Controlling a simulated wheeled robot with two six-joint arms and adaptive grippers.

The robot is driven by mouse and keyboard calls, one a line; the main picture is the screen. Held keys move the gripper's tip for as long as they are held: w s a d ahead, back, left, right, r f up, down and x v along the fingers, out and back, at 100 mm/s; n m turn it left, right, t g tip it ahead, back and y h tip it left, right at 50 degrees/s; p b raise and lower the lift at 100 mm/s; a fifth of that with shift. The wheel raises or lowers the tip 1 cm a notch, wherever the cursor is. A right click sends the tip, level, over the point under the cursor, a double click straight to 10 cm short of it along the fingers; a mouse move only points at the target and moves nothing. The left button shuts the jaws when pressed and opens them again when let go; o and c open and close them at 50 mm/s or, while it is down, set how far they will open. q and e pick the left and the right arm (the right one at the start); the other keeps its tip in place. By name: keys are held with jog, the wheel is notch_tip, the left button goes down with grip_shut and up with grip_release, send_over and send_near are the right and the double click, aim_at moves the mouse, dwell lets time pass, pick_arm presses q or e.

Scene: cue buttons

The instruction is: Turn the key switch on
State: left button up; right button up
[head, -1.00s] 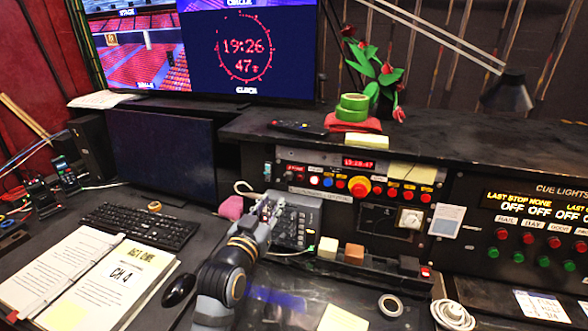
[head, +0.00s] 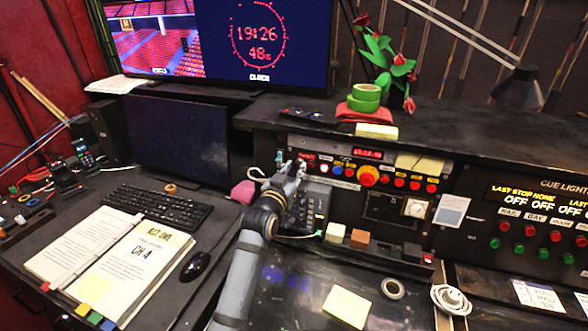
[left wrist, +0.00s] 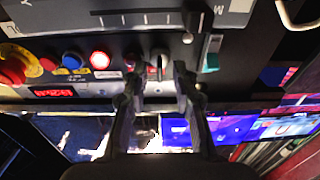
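The key switch (left wrist: 158,66) is on the dark control panel, a round switch with an upright narrow key in the left wrist view. My left gripper (left wrist: 158,84) is open, with one dark finger on each side of the key in that view. I cannot tell whether the fingers touch it. In the head view my left gripper (head: 289,168) is at the left end of the button panel, and the key switch is not clearly visible there. My right gripper is in neither view.
Beside the key are a lit red-white button (left wrist: 100,60), a blue button (left wrist: 72,60) and a large red mushroom button (head: 368,175). The red clock display (head: 368,153) is above them. A grey keypad unit (head: 312,208) stands below the gripper. A pink object (head: 243,193) lies left.

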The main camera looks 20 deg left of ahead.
pick_arm(q)
jog(key=shift+s, duration=0.1)
grip_shut()
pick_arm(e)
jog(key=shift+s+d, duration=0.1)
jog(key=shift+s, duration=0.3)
